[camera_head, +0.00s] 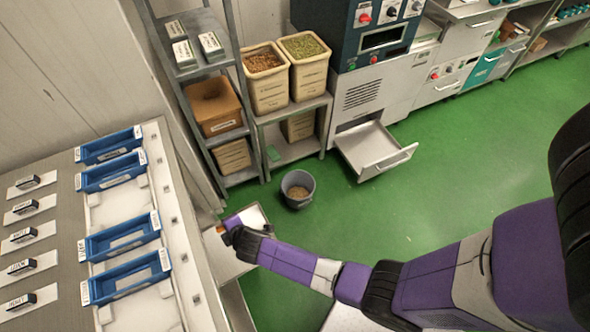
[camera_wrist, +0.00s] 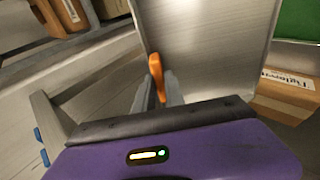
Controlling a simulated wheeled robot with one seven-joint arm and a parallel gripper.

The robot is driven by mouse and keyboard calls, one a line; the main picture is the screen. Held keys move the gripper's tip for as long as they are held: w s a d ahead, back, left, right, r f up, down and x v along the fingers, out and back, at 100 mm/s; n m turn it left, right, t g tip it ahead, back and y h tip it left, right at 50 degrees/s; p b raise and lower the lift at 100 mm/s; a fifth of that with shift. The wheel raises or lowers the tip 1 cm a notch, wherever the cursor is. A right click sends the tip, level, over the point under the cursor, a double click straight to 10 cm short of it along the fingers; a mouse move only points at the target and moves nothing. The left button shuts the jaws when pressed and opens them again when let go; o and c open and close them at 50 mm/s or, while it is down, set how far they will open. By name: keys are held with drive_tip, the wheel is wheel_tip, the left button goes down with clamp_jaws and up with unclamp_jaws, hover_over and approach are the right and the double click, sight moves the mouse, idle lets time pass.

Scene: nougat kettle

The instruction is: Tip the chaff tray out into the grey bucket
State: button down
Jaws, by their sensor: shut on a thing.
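My gripper (camera_head: 226,230) is shut on the orange handle (camera_wrist: 156,64) of a grey metal tray (camera_wrist: 205,40). The part of the tray I see in the wrist view is bare metal. I cannot tell whether anything lies in the rest of it. The grey bucket (camera_head: 300,203) stands upright on the green floor, apart from the tray, with brownish loose material (camera_head: 298,191) inside.
An open, empty-looking drawer (camera_head: 375,150) juts from the machine (camera_head: 368,92), right of the bucket. A shelf rack (camera_head: 236,130) with boxes and bins stands behind. The table with blue trays (camera_head: 112,172) is at left. The green floor (camera_head: 440,180) at right is clear.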

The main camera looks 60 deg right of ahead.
drive_tip(key=r+g+y, duration=0.1)
drive_tip(key=g, duration=0.1)
drive_tip(key=r+g+y, duration=0.1)
drive_tip(key=g, duration=0.2)
drive_tip(key=shift+w, duration=0.2)
drive_tip(key=shift+s+a+r+m+g+y, duration=0.1)
drive_tip(key=shift+r+m+g+y, duration=0.15)
drive_tip(key=shift+g+y, duration=0.45)
drive_tip(key=shift+s+g, duration=0.15)
drive_tip(key=shift+g, duration=0.25)
